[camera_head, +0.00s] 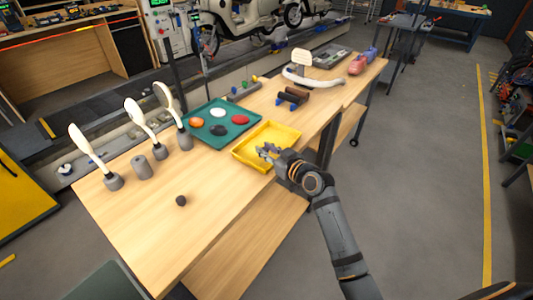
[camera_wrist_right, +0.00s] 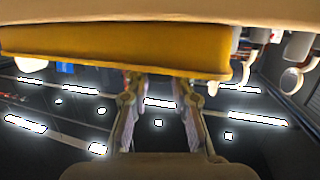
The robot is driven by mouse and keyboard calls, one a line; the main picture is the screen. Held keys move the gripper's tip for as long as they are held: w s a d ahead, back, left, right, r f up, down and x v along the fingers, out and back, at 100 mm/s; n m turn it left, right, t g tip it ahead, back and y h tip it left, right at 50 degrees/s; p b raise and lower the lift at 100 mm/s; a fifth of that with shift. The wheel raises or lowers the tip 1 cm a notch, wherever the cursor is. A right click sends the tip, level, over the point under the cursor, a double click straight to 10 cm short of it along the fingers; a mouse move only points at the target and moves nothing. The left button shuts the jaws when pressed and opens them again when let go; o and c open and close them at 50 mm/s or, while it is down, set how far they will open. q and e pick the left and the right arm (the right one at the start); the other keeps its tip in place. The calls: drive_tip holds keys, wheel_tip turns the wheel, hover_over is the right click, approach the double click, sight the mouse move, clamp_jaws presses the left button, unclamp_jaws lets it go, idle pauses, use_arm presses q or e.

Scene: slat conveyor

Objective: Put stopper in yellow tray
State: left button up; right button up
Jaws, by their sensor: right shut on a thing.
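The yellow tray (camera_head: 291,133) lies on the table near its right edge. Its side wall also fills the upper part of the right wrist view (camera_wrist_right: 110,48). My right gripper (camera_head: 265,151) reaches over the tray's near edge, with its fingertips low over the tray floor. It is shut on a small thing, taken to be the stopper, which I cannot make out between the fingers. In the right wrist view the fingers (camera_wrist_right: 159,82) run up to the tray wall, which hides their tips. My left gripper is not in view.
A green tray (camera_head: 240,136) with several coloured discs stands left of the yellow tray. Spoon-like things in grey holders (camera_head: 114,183), a grey cylinder (camera_head: 142,166) and a small dark lump (camera_head: 181,201) are further left.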

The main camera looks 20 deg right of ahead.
drive_tip(key=shift+f, duration=0.7)
drive_tip(key=shift+f, duration=0.15)
drive_tip(key=o, duration=0.7)
drive_tip(key=shift+o, duration=0.2)
drive_tip(key=shift+r, duration=0.3)
drive_tip(key=v, duration=1.2)
drive_tip(key=shift+f, duration=0.15)
